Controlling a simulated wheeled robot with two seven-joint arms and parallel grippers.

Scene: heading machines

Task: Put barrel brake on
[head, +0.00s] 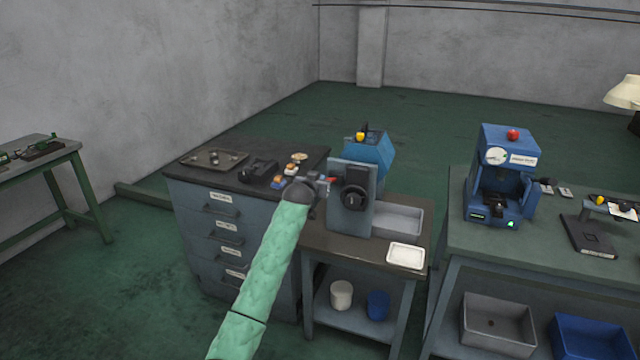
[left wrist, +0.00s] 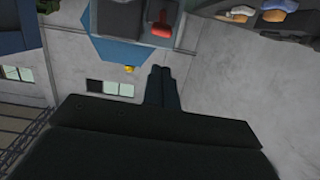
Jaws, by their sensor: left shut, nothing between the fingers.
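A heading machine with a blue housing (head: 371,150) and a grey front plate (head: 345,222) stands on a small bench; a black round part (head: 354,195) sits on its front. A small red lever-like part (head: 329,180) shows at the plate's left side, and a red part also shows upside down in the left wrist view (left wrist: 161,22). I cannot tell for sure that it is the barrel brake. My left gripper (head: 318,184) is just left of the plate, close to the red part; contact is unclear. Its fingers (left wrist: 162,78) are together and empty. My right gripper is out of view.
A drawer cabinet (head: 205,222) stands left, with a tray (head: 213,159) and small parts on top. A grey bin (head: 412,218) and white tray (head: 406,256) lie right of the machine. Another blue machine (head: 508,165) stands on the right bench (head: 560,258).

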